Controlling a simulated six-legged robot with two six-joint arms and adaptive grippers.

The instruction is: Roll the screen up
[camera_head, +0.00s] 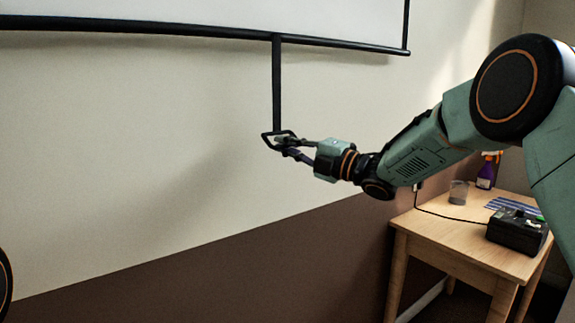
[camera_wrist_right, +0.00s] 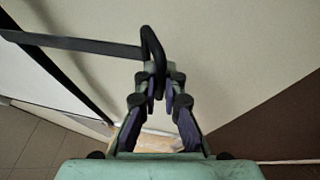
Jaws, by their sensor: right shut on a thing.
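The white screen (camera_head: 200,14) hangs on the wall at the top of the head view, with a black bottom bar (camera_head: 150,29). A black pull strap (camera_head: 277,85) hangs from the bar and ends in a dark loop handle (camera_head: 268,140). My right gripper (camera_head: 287,143) is shut on the loop handle. In the right wrist view the handle (camera_wrist_right: 152,48) sits between the fingertips of my right gripper (camera_wrist_right: 160,85), and the strap (camera_wrist_right: 75,43) runs off to the left. My left gripper is not in view.
A wooden table (camera_head: 460,238) stands at the lower right below my right arm. On it are a black box device (camera_head: 517,231) with a cable, a clear cup (camera_head: 458,192), a purple spray bottle (camera_head: 486,172) and a striped cloth (camera_head: 510,206). The wall around the handle is clear.

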